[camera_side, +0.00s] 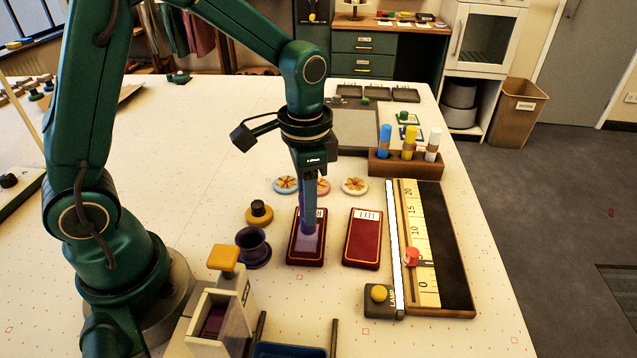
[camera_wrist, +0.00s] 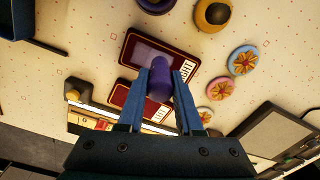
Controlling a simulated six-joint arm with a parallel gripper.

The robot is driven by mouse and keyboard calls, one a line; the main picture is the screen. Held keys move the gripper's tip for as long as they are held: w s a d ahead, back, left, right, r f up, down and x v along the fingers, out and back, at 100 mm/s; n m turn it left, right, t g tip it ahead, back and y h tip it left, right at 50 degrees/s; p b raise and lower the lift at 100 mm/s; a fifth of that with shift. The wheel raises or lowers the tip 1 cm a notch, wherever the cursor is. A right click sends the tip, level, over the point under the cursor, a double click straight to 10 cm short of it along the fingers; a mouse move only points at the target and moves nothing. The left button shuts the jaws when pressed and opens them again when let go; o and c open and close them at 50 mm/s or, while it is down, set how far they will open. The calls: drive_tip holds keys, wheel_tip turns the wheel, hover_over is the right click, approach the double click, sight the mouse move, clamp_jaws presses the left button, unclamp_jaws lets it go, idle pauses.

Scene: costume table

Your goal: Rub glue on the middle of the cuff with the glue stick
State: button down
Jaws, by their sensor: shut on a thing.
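My gripper (camera_side: 310,192) is shut on a purple glue stick (camera_side: 307,222), held upright with its lower end down at a dark red cuff (camera_side: 295,252). This cuff has a gold border, and its label reads RIGHT in the wrist view (camera_wrist: 186,68). A pale lilac patch shows on its middle. I cannot tell whether the stick's end touches the surface. The glue stick (camera_wrist: 160,84) stands between both fingers in the wrist view and covers part of the cuff. A second dark red cuff (camera_side: 363,245), labelled LEFT, lies to the right, apart from the stick.
Round flower badges (camera_side: 354,186) lie behind. A wooden rack (camera_side: 405,166) holds several coloured sticks. A ruler board (camera_side: 455,250) lies right; a box with yellow handle (camera_side: 222,300) stands in front.

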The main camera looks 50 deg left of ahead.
drive_tip(key=s+d, duration=0.3)
drive_tip(key=shift+s+d, duration=0.15)
drive_tip(key=shift+d, duration=0.1)
wheel_tip(320, 180, up, 8)
idle(0.7)
